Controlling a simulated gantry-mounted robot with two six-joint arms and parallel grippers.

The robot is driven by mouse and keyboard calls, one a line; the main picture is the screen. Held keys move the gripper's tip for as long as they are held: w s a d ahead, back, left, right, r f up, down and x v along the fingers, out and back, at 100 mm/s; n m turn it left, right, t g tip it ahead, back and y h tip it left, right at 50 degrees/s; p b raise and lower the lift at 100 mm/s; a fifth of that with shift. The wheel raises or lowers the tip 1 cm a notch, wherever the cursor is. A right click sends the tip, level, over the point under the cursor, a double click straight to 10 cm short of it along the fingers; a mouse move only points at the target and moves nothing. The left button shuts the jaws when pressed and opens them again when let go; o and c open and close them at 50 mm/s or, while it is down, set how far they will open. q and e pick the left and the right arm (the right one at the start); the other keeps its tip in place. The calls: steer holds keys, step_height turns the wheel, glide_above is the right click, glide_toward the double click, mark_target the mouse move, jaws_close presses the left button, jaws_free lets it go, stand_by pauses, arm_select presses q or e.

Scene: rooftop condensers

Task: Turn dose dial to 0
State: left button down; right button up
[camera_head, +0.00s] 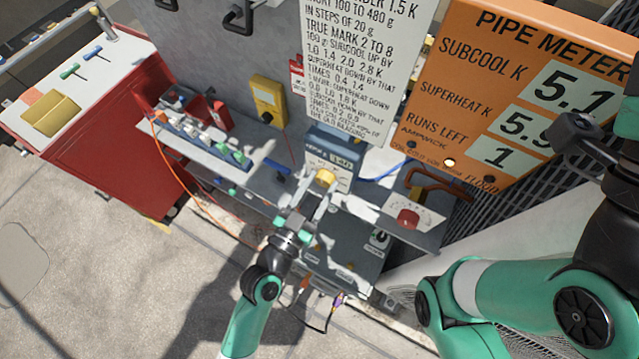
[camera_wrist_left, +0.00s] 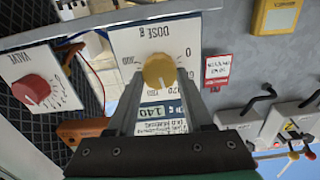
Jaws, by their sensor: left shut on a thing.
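The yellow dose dial (camera_head: 325,178) sits on the white face of a small blue-grey unit at the middle of the head view. It also shows in the left wrist view (camera_wrist_left: 159,70), under the word DOSE, with a 0 printed to its right. My left gripper (camera_head: 308,203) is at the dial, with its fingers shut on it, one on either side. A small display (camera_wrist_left: 153,113) by the dial appears to read 140.
A red valve knob (camera_head: 408,218) stands on a panel right of the dial. A rack of small bottles (camera_head: 205,138) is left on the shelf. The orange pipe meter board (camera_head: 530,75) reads 5.1, 5.9 and 1.

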arm_select(q)
steer(key=n, duration=0.5)
steer(key=shift+a, duration=0.1)
steer(key=n, duration=0.5)
steer(key=shift+a+n+p, duration=0.1)
steer(key=shift+n+p, duration=0.2)
steer(key=shift+p, duration=0.05)
steer(key=n, duration=0.5)
steer(key=shift+w+f+p, duration=0.1)
steer(key=shift+p, duration=0.3)
steer(key=n, duration=0.4)
steer(key=shift+f+n+p, duration=0.1)
steer(key=shift+n+p, duration=0.2)
steer(key=shift+n, duration=0.3)
steer(key=shift+c, duration=1.5)
jaws_free()
